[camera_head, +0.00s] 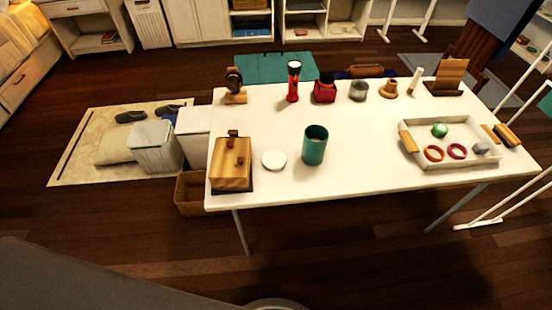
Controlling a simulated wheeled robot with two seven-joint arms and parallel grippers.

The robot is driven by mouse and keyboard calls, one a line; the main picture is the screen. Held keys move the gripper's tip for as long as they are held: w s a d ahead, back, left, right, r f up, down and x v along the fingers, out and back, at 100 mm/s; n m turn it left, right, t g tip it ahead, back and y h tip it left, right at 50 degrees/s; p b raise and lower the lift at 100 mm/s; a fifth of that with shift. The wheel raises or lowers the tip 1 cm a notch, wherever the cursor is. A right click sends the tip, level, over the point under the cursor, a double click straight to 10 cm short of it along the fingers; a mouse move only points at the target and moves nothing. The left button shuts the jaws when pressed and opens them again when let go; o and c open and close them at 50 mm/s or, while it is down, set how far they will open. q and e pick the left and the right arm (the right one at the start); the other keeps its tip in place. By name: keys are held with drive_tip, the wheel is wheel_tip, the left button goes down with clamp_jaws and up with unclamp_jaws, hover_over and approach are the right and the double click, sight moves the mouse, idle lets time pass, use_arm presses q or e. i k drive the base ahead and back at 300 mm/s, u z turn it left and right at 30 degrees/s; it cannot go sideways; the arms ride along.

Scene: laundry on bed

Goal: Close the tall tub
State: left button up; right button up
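A tall teal tub (315,148) stands upright near the front edge of the white table, left of its middle. Neither of my grippers is in view.
A wooden box (231,164) stands left of the disc. A white tray (458,164) with rings and a green ball is at the right. Along the back are a red-and-black flashlight (293,84) and several small items. The table's middle right of the tub is clear.

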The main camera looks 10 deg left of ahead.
sight(313, 153)
drive_tip(key=z, duration=1.95)
drive_tip(key=i, duration=1.95)
drive_tip(key=u, duration=3.1)
